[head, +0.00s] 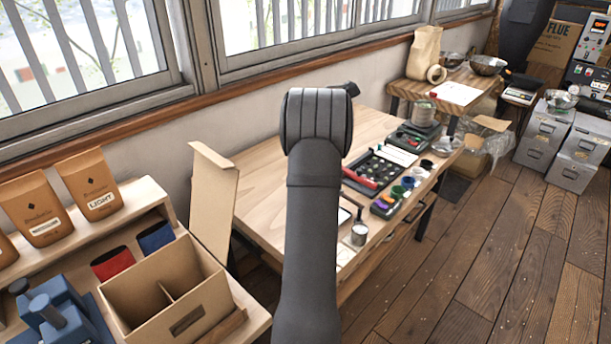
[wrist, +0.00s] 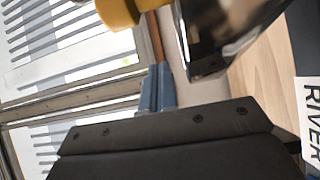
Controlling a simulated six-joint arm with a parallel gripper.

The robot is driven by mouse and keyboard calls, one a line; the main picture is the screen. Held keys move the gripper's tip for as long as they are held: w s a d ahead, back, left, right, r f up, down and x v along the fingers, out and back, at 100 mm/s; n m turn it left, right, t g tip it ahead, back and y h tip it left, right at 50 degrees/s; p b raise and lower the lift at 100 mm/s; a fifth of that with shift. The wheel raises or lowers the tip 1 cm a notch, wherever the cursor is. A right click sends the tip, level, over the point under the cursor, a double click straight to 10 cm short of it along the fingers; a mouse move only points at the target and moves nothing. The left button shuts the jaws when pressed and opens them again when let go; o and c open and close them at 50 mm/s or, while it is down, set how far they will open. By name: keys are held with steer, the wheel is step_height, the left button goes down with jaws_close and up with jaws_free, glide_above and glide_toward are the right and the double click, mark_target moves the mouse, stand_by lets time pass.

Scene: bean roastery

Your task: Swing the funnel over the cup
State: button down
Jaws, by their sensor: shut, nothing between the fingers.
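In the wrist view, the dark plate of my gripper (wrist: 165,122) fills the lower part, shut and with nothing held. Beyond it at the top is a shiny dark metal piece (wrist: 205,45), cut off by the frame. It may be the funnel, but I cannot tell. A yellow-orange rounded part (wrist: 120,10) is beside it, and a blue post (wrist: 157,90) stands below. In the head view my arm hides the middle of the workbench, and I cannot make out the funnel there. A small metal cup (head: 359,235) stands near the bench's front edge, right of my arm.
The wooden bench (head: 265,175) holds a dark tray (head: 378,170) and several small coloured pots. A card marked "RIVER" (wrist: 309,120) shows in the wrist view. The bench's left part is bare.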

steer(key=d, duration=0.1)
steer(key=s+d, duration=0.1)
steer(key=d, duration=0.1)
steer(key=shift+d, duration=0.3)
steer(key=shift+s+d, duration=0.55)
steer(key=shift+d, duration=0.15)
steer(key=w+a, duration=0.1)
steer(key=a, duration=0.3)
steer(key=s, duration=0.9)
steer(key=shift+s+d, duration=0.2)
steer(key=shift+s, duration=0.2)
